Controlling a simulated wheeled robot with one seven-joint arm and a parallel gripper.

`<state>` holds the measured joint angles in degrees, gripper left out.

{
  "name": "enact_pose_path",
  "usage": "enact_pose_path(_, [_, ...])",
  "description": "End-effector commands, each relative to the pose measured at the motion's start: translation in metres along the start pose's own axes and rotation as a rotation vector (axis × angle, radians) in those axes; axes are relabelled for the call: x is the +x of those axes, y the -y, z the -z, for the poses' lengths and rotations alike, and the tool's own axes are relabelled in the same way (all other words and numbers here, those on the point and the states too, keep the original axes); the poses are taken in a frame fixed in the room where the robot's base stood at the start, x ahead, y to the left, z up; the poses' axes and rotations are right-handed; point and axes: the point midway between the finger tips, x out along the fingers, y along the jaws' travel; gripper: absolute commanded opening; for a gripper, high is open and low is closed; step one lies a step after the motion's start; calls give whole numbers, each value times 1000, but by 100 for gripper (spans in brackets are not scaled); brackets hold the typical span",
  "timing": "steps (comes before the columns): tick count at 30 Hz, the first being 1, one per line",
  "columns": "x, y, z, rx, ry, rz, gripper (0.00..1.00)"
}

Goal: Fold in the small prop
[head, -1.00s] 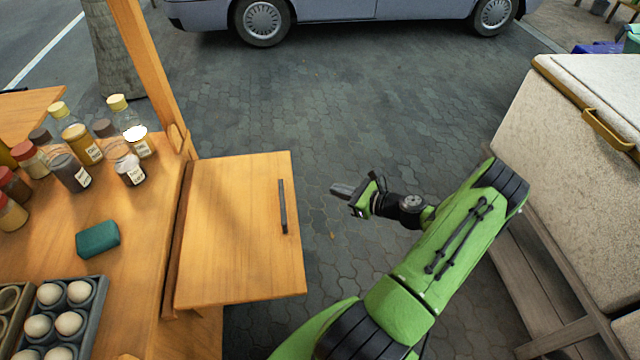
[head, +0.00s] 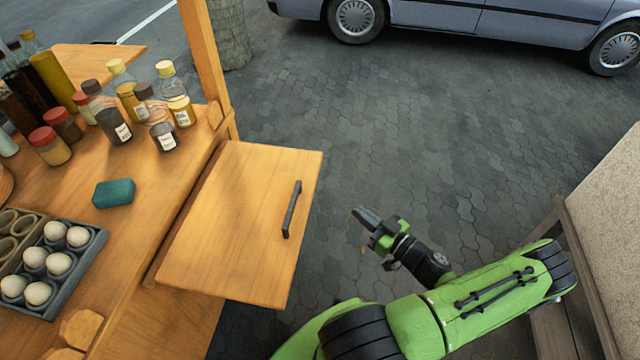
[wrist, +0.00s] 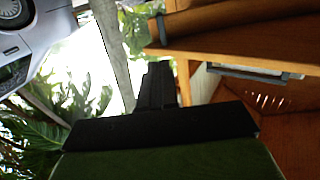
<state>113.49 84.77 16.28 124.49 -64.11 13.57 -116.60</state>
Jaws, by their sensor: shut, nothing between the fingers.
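A wooden side leaf (head: 235,220) juts out from the right edge of the wooden counter, with a dark bar handle (head: 291,210) on its top. No prop can be made out for sure in the head view; the space under the leaf is hidden. In the wrist view, a grey bar (wrist: 250,73) shows below a wooden edge (wrist: 235,57); I cannot tell whether it is the prop. My gripper (head: 361,214) is shut and empty, right of the leaf and apart from it in the head view. Its closed fingers (wrist: 156,75) also show in the wrist view.
The counter holds several bottles and jars (head: 115,125), a green sponge (head: 114,193) and an egg tray (head: 75,275). A wooden post (head: 203,55) rises at the leaf's back corner. A pale box on a wooden frame (head: 610,220) stands right. Open paving (head: 440,130) lies between.

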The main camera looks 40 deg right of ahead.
Motion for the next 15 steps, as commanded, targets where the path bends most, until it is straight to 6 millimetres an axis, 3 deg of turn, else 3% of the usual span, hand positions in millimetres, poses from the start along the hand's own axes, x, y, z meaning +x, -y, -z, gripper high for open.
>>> enact_pose_path(5, [12,1,0,-40,-5,1,0])
enact_pose_path(15, [86,1,-1,-38,-5,3,0])
